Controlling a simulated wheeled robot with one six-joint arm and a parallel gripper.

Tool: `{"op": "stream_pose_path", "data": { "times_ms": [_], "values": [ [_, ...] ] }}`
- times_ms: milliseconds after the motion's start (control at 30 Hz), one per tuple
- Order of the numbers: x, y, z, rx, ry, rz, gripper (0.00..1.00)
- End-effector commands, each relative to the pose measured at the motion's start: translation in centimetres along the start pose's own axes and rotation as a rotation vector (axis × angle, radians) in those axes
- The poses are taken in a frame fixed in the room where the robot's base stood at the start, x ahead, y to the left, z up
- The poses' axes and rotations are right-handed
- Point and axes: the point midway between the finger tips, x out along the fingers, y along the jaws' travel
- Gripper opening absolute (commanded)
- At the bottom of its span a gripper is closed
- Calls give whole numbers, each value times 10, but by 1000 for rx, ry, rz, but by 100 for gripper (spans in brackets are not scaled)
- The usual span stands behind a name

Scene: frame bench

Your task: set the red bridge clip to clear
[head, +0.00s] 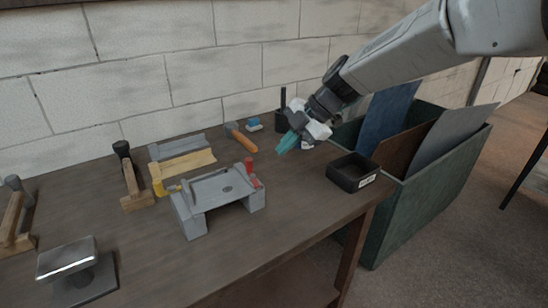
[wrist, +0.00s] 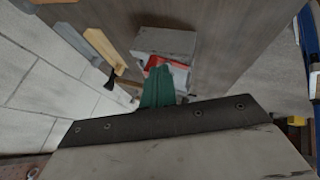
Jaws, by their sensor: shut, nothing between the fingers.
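The red bridge clip (head: 251,173) stands upright at the right end of a grey bridge-shaped fixture (head: 213,187) on the bench. In the wrist view the red clip (wrist: 181,76) shows partly behind my fingers, beside the grey fixture (wrist: 165,41). My gripper (head: 286,143) is shut and empty, with teal fingers, above the bench, apart from the clip and up to its right in the head view. My gripper's fingers (wrist: 157,86) overlap the clip in the wrist view. I cannot read any clear marking.
A black open box (head: 344,182) with a small label sits near the right bench edge. A green crate (head: 430,205) with upright panels stands beyond it. Bench between fixture and box is clear.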

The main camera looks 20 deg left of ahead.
Motion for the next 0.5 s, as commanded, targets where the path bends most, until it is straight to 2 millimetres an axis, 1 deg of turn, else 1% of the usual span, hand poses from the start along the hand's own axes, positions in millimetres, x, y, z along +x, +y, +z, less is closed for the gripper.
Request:
{"op": "stream_pose_path", "data": {
  "times_ms": [33, 200, 333, 500],
  "values": [
    [-13, 4, 4, 2, -3, 4, 0],
    [-39, 13, 10, 2, -3, 3, 0],
    [-50, 17, 11, 2, -1, 2, 0],
    [-54, 18, 12, 2, -1, 1, 0]
  ]
}}
